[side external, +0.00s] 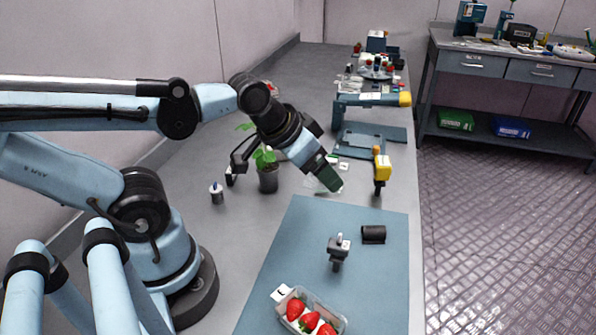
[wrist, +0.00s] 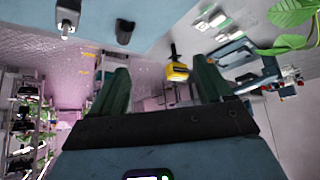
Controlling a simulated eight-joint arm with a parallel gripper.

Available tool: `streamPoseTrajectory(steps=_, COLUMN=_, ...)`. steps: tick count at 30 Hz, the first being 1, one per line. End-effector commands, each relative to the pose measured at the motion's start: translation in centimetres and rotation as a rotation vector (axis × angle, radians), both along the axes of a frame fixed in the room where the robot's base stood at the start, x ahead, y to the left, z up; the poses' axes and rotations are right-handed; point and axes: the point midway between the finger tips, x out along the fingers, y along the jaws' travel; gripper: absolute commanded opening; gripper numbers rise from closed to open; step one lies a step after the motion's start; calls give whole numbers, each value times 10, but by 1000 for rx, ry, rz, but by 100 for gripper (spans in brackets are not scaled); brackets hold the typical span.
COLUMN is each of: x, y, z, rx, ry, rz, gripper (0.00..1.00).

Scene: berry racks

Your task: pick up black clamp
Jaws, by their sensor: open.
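A small black-and-grey clamp-like piece (side external: 338,250) stands on the blue mat (side external: 310,222); it looks the nearest match to the black clamp. It also shows at the top left of the wrist view (wrist: 67,18). A short black cylinder (side external: 374,234) lies beside it, also seen in the wrist view (wrist: 124,32). My gripper (side external: 330,183) is above the bench near the mat's far edge, apart from both pieces. In the wrist view its green fingers (wrist: 162,72) are spread, with nothing held between them.
A clear punnet of strawberries (side external: 309,312) is at the mat's near end. A yellow-and-black tool (side external: 381,167) stands near the bench's right edge. A potted plant (side external: 267,178) and small bottle (side external: 216,193) are left of my gripper. The mat's middle is mostly clear.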

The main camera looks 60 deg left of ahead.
Motion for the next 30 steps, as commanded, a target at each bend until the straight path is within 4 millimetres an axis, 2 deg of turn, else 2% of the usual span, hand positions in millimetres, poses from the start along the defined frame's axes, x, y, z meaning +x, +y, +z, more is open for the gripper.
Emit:
streamPoseTrajectory(steps=4, x=3, y=-3, z=-1, rx=47, ry=22, rz=-51, gripper=79)
streamPoseTrajectory(steps=7, x=8, y=-8, z=-4, rx=147, ry=71, rz=-161, gripper=79)
streamPoseTrajectory(steps=17, x=39, y=-37, z=-23, rx=664, ry=310, rz=-682, gripper=79)
streamPoseTrajectory(steps=24, x=59, y=-68, z=-40, rx=1037, ry=489, rz=-1008, gripper=79)
streamPoseTrajectory(steps=30, x=66, y=-100, z=-56, rx=1329, ry=648, rz=-1219, gripper=79)
